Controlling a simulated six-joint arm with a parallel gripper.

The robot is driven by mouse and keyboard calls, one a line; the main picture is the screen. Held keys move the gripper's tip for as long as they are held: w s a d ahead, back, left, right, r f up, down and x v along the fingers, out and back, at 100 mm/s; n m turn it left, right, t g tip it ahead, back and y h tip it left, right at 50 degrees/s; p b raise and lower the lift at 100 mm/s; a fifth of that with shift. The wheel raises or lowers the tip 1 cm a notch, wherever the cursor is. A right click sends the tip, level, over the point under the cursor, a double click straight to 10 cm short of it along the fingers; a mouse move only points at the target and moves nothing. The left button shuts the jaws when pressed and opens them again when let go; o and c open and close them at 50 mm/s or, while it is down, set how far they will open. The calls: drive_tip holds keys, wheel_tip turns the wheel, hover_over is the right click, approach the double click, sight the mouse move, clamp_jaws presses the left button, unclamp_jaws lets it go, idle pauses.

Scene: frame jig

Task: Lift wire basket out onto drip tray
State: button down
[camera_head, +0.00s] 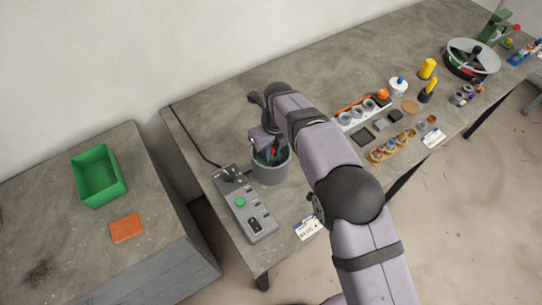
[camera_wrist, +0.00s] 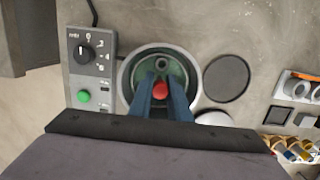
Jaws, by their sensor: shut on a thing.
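The grey round tank (camera_head: 271,170) stands beside the control box, and in the wrist view I look down into its open top (camera_wrist: 124,84). Inside it is a round dark green piece (camera_wrist: 147,66), which seems to be the wire basket; no wire mesh can be made out. A red knob (camera_wrist: 160,90) stands over its middle. My gripper (camera_wrist: 160,92) is shut on the red knob, fingers reaching down inside the tank's rim. A flat dark disc (camera_wrist: 227,78), likely the drip tray, lies bare just right of the tank; my arm hides it in the head view.
The grey control box (camera_head: 245,204) with dial and green button stands left of the tank, with a black cable behind. A pale round thing (camera_wrist: 214,118) lies below the disc. Small parts and holders (camera_head: 361,112) fill the bench to the right.

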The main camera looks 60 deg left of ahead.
wheel_tip(320, 180, up, 15)
drive_tip(key=b, duration=0.1)
drive_tip(key=shift+b, duration=0.4)
drive_tip(key=shift+r, duration=0.15)
wheel_tip(320, 180, up, 10)
drive_tip(key=p, duration=1.2)
drive_tip(key=shift+r, duration=0.15)
idle(0.6)
idle(0.3)
